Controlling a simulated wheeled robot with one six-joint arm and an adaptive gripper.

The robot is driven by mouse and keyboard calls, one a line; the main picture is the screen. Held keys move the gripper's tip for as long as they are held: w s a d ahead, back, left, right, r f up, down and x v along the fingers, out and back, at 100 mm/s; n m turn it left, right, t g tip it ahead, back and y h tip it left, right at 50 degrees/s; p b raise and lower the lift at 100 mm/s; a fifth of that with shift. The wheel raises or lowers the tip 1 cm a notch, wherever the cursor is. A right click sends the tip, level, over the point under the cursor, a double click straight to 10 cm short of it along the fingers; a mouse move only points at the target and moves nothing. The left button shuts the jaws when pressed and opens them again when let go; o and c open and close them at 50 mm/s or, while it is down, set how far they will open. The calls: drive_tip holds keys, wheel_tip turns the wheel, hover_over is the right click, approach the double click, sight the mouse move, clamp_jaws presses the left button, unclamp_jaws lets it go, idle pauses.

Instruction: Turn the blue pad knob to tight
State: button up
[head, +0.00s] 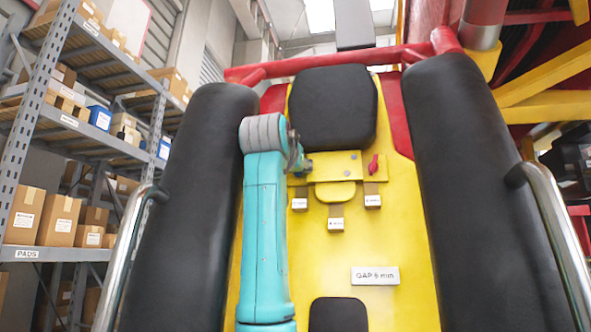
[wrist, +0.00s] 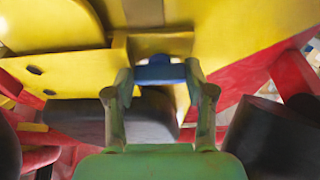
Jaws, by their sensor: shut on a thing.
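The blue pad knob (wrist: 160,73) is in the wrist view, under the yellow panel's edge, between my two fingertips. My gripper (wrist: 160,78) is shut on it, one finger at each side. In the head view my gripper (head: 303,167) is at the left end of the yellow knob plate (head: 338,163), and my arm mostly hides the knob there. The knob's turn position cannot be read. A red knob (head: 373,165) stands at the plate's right end. Small labelled tags (head: 336,224) hang below the plate, their text too small to read.
A black headrest pad (head: 334,108) is above the plate. Thick black side restraints (head: 197,215) and (head: 487,190) flank the yellow seat back (head: 400,240). A sign (head: 375,275) appears to read "GAP 6 mm". Metal handrails stand outside both restraints. Shelves with boxes (head: 58,217) are at left.

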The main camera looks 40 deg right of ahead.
drive_tip(key=o, duration=0.9)
